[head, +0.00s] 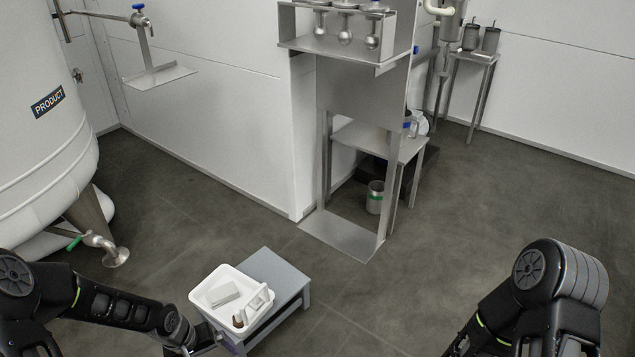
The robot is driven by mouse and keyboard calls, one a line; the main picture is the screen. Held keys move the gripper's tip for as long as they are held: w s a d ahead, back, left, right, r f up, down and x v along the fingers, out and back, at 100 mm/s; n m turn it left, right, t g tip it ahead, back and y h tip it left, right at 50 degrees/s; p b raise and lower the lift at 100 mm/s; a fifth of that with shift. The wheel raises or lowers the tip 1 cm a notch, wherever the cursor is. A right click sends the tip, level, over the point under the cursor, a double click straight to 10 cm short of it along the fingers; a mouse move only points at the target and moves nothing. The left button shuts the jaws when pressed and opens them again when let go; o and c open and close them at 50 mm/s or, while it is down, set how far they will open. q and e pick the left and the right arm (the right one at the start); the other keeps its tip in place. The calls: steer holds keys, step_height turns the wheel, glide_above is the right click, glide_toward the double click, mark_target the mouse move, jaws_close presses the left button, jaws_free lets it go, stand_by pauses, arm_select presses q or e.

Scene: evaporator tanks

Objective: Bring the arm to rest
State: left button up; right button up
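My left arm (120,310) reaches in from the lower left, and its far end comes down beside the white tray at the bottom edge of the head view. My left gripper (207,341) is only partly in view there, close to the tray's left side. Its fingers are too small and cut off to read, and I cannot tell whether it touches the tray. My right arm (545,295) is bent at the lower right, and its forearm runs down out of the frame. My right gripper is not in view.
The white tray (204,291), holding a pale block and small items, stands on a grey step stool (267,262). A large product tank (40,130) with a green-handled valve (95,243) is at left. A metal stand (345,240) is ahead. Floor between stool and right arm is clear.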

arm_select(q)
steer(key=s+d+f+m+t+h, duration=0.1)
steer(key=s+d+f+h, duration=0.2)
steer(key=d, duration=0.9)
steer(key=s+d+f+m+g+y, duration=0.1)
steer(key=s+d+f, duration=0.15)
steer(key=s, duration=0.35)
steer(key=s+d+f+m+g, duration=0.1)
steer(key=s+d, duration=0.3)
steer(key=s, duration=0.2)
step_height(320, 180, up, 32)
steer(key=s+d+p, duration=0.2)
steer(key=p, duration=2.9)
steer(key=shift+r+p, duration=0.2)
steer(key=shift+p, duration=0.1)
arm_select(e)
step_height(320, 180, up, 32)
steer(key=s+a, duration=0.1)
steer(key=s, duration=0.1)
steer(key=shift+s+a+f+g, duration=0.15)
steer(key=shift+a+g, duration=0.15)
steer(key=shift+a, duration=0.1)
